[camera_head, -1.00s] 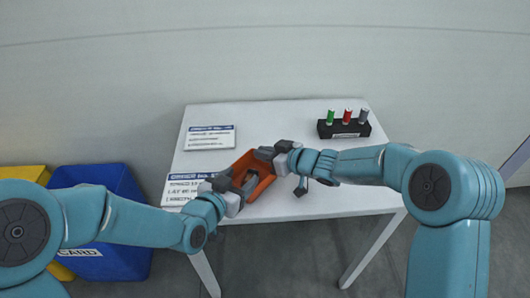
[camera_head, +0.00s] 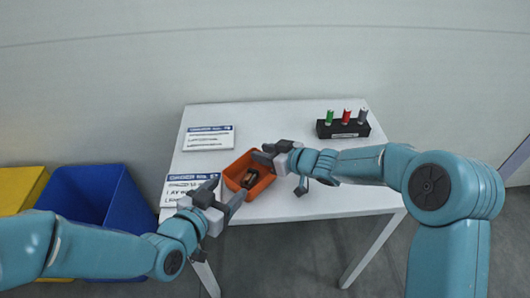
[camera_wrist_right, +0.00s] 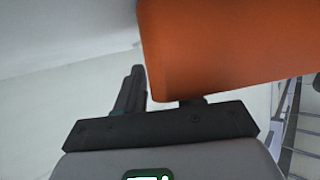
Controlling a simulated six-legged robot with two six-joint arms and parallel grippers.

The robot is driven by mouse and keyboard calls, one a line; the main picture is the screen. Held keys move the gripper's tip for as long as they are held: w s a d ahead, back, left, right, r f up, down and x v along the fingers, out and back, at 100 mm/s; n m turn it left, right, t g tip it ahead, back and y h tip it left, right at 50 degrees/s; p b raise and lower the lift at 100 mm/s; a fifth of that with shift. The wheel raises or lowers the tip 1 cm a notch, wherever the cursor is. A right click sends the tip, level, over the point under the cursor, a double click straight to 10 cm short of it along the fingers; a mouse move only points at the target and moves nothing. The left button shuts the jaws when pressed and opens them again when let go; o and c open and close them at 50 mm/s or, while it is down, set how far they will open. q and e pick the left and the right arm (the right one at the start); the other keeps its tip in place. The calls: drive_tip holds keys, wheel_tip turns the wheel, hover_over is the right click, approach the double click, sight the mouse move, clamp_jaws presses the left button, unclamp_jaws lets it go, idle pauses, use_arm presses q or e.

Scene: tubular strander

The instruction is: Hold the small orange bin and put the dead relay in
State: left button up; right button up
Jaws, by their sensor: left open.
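The small orange bin (camera_head: 262,188) is on the white table near its front edge. A dark brown block, which looks like the dead relay (camera_head: 249,177), lies inside it. My right gripper (camera_head: 267,155) is at the bin's upper right rim and appears shut on it. In the right wrist view, the orange bin (camera_wrist_right: 225,45) hides one finger, and the other finger shows beside the bin's edge. My left gripper (camera_head: 226,194) is open and empty, just outside the bin's lower left side.
Two white labelled cards, one at the back (camera_head: 209,138) and one at the front left (camera_head: 180,190), lie on the table. A black holder (camera_head: 343,130) with green, red and grey cylinders stands at the back right. Blue (camera_head: 120,205) and yellow (camera_head: 22,188) bins stand left of the table.

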drive_tip(key=v, duration=1.2)
